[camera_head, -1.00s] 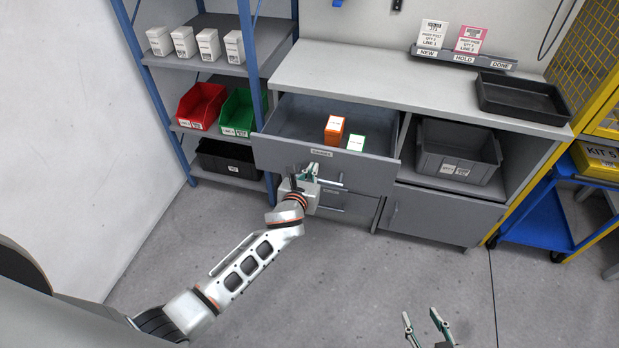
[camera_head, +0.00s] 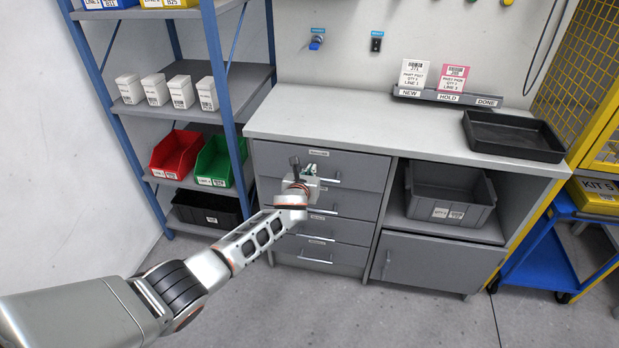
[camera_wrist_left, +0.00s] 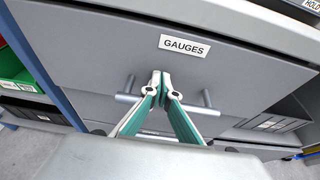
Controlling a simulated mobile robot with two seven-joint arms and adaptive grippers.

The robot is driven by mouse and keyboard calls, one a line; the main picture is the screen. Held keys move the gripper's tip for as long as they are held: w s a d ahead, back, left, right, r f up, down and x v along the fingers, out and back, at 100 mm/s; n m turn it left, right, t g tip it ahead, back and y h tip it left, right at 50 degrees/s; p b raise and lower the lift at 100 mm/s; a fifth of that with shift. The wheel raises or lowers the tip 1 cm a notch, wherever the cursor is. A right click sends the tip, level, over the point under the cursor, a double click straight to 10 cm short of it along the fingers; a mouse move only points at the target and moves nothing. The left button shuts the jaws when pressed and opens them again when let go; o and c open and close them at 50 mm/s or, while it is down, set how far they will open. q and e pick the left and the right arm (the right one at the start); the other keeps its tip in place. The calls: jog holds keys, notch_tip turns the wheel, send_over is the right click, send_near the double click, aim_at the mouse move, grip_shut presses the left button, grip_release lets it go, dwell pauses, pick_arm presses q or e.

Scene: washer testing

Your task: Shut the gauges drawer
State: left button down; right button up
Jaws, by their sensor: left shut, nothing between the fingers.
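The gauges drawer (camera_head: 355,167) is the top grey drawer of the bench unit. Its front looks flush with the drawers below, and its inside is hidden. In the left wrist view, the drawer front (camera_wrist_left: 95,50) carries a "GAUGES" label and a bar handle (camera_wrist_left: 207,104). My left gripper (camera_head: 303,166) is at the drawer front by the handle. Its fingertips (camera_wrist_left: 161,78) are together with nothing between them, overlapping the handle in the wrist view. I cannot tell whether they touch the front. My right gripper is out of view.
Three more drawers sit below. An open shelf with a grey bin (camera_head: 447,193) is at the right, above a shut cabinet door (camera_head: 425,262). A blue-posted rack (camera_head: 232,88) with bins stands close at the left. The worktop (camera_head: 350,125) holds a black tray (camera_head: 513,136).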

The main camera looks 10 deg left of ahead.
pick_arm(q)
jog(key=shift+w+r, duration=0.2)
jog(key=shift+w, duration=0.4)
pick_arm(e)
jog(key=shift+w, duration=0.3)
pick_arm(q)
jog(key=shift+r, duration=0.15)
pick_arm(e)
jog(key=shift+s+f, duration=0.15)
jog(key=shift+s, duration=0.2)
